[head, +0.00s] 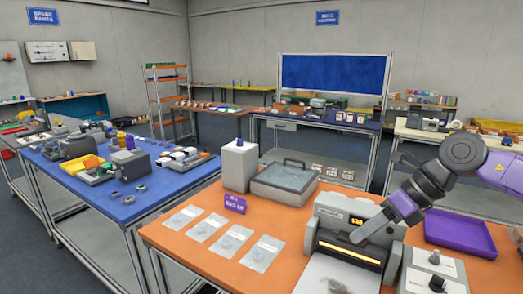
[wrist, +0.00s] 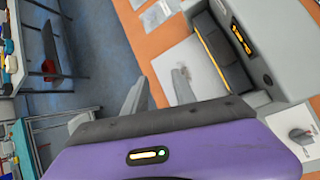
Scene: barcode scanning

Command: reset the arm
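My gripper (head: 362,236) is at the end of my arm, which reaches in from the right of the head view. It is in front of the upper face of a grey machine (head: 328,222) with a small display and a glowing yellow slot. In the wrist view the two grey fingers (wrist: 158,92) stand apart with nothing between them. The machine also shows in the wrist view (wrist: 268,88), right of the fingers. I cannot tell whether the gripper touches it.
The orange table (head: 190,254) holds several clear bags (head: 233,241), a lidded grey tray (head: 284,184), a grey box (head: 240,168), a purple sign (head: 235,203) and an empty purple tray (head: 460,232). A blue table (head: 130,212) with several parts stands left, across a gap.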

